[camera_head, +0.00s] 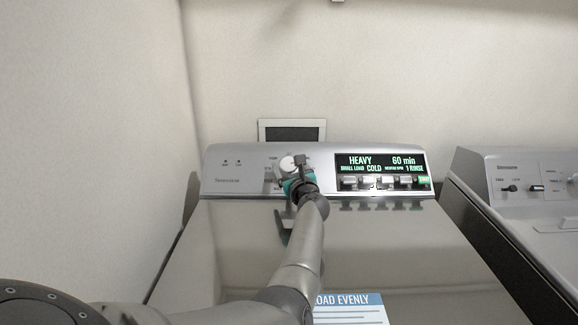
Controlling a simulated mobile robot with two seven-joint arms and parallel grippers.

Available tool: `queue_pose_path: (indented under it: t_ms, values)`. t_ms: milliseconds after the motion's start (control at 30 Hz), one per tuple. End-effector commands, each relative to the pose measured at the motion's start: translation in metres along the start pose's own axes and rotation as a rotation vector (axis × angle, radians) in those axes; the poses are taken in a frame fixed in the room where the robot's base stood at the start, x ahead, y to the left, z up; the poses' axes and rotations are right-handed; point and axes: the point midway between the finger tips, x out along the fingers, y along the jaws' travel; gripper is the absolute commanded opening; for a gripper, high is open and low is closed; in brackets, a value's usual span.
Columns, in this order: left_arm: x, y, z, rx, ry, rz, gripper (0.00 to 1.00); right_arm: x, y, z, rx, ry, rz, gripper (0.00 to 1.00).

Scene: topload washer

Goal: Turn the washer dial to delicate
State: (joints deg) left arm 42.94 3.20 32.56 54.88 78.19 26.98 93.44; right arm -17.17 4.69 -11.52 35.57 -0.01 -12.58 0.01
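The washer's dial (287,163) is a round pale knob on the silver control panel (235,163), left of the display. My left gripper (292,172) is at the dial, with its dark and teal fingers over the dial's lower and right parts. I cannot tell whether the fingers grip the dial or only touch it. The lit display (380,163) reads HEAVY, 60 min, SMALL LOAD, COLD and 1 RINSE. My arm and gripper hide some of the labels around the dial. My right gripper is not in view.
The shut glossy washer lid (400,255) lies below the panel, with a blue and white label (350,310) near the front. Several small switches (385,183) sit under the display. A second machine (530,205) stands at right. Walls are close behind and at left.

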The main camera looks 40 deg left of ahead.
Motion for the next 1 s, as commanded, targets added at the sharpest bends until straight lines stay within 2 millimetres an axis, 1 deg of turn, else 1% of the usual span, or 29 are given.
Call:
queue_pose_path:
  t_ms: [33,67,567,600,767,1000]
  values:
    - [0.0,0.0,0.0,0.0,0.0,0.0,0.72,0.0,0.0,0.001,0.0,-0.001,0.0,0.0]
    - [0.0,0.0,0.0,0.0,0.0,0.0,0.69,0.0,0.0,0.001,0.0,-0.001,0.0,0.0]
    - [0.0,0.0,0.001,0.0,-0.001,0.0,0.12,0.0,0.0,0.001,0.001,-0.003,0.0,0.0]
    - [0.0,0.0,0.001,0.0,-0.001,0.0,0.11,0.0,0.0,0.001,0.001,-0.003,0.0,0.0]
    - [0.0,0.0,0.001,0.006,-0.001,-0.007,0.11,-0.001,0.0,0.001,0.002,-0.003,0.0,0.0]
    - [0.0,0.001,0.003,0.06,-0.001,-0.074,0.11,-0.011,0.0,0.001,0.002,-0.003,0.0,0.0]
